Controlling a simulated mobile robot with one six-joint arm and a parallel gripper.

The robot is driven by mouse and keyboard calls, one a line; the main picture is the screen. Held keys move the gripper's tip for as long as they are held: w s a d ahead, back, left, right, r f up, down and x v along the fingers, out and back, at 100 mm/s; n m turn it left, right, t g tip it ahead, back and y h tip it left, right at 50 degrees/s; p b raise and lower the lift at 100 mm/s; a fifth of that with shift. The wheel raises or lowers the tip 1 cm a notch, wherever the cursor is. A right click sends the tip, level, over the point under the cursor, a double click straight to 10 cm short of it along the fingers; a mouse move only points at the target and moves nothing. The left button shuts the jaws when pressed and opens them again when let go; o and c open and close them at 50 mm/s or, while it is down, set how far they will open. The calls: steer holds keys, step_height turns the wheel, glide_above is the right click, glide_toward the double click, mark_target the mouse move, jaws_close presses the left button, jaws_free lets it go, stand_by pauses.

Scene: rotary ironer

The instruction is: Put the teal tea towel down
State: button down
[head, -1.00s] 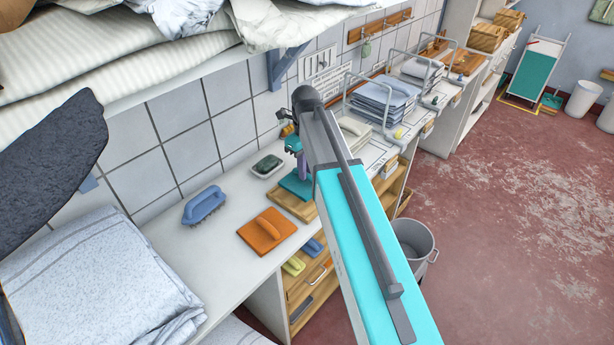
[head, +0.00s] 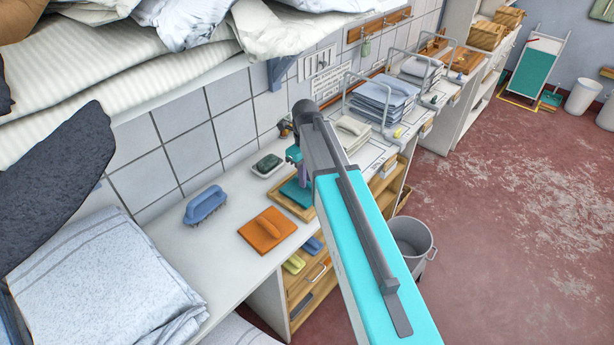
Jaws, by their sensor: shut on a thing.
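The teal tea towel (head: 296,191) shows as a small folded teal patch at the wooden tray (head: 281,205) on the counter. My gripper (head: 303,175) points down over it and is shut on the towel. My own arm covers the right part of the towel and tray. I cannot tell whether the towel rests fully on the tray or hangs just above it.
Left of the tray lie an orange board with a handle (head: 267,229) and a blue brush (head: 205,205). A white dish with a dark green item (head: 267,165) sits behind. Wire racks with folded cloths (head: 383,98) stand further right. A shelf of linen overhangs the left.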

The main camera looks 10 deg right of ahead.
steer(key=shift+f, duration=0.2)
steer(key=c, duration=1.7)
jaws_free()
steer(key=shift+r, duration=0.35)
steer(key=shift+r+b, duration=2.15)
steer(key=shift+r, duration=3.7)
